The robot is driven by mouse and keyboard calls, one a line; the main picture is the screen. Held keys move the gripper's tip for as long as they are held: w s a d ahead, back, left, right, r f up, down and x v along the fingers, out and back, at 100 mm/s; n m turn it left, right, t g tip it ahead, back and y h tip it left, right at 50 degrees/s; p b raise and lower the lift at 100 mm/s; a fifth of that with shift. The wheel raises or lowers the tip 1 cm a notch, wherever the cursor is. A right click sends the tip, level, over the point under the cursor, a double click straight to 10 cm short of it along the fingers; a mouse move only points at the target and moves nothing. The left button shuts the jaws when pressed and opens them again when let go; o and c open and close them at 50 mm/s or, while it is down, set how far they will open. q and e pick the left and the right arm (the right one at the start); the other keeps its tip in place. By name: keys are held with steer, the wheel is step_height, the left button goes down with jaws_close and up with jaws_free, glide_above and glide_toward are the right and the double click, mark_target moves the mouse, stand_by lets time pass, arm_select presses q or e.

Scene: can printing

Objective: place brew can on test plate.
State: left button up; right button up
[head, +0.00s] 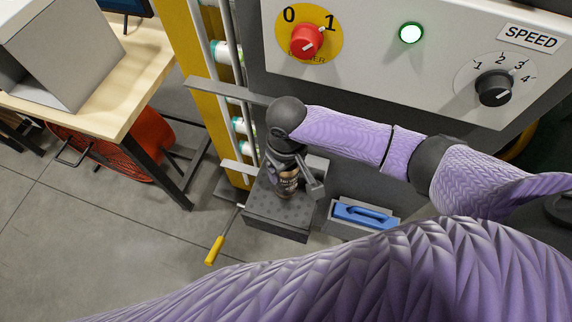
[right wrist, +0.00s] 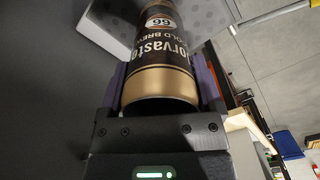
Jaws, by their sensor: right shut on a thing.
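The brew can (head: 288,182) is black and gold and shows below my right wrist in the head view. In the right wrist view the can (right wrist: 162,55) is large, with its gold end towards the camera. My right gripper (right wrist: 163,84) is shut on it, with a finger on each side. The test plate (head: 272,222) is a dark grey block with a dotted top, under the can. Its dotted surface also shows in the right wrist view (right wrist: 205,14). I cannot tell whether the can touches the plate. My left gripper is out of view.
A grey machine panel with a red switch (head: 306,41) and a black speed knob (head: 494,88) stands behind. A yellow-handled lever (head: 215,250) sticks out left of the plate. A wooden table (head: 120,95) stands at left.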

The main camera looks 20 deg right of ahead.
steer(key=shift+s+a, duration=0.1)
steer(key=o, duration=1)
steer(key=shift+c, duration=0.2)
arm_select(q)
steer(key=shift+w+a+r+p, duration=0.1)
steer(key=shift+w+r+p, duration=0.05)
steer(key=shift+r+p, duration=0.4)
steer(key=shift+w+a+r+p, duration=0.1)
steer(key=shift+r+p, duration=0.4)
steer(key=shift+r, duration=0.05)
arm_select(e)
step_height(320, 180, up, 12)
steer(key=shift+r, duration=0.1)
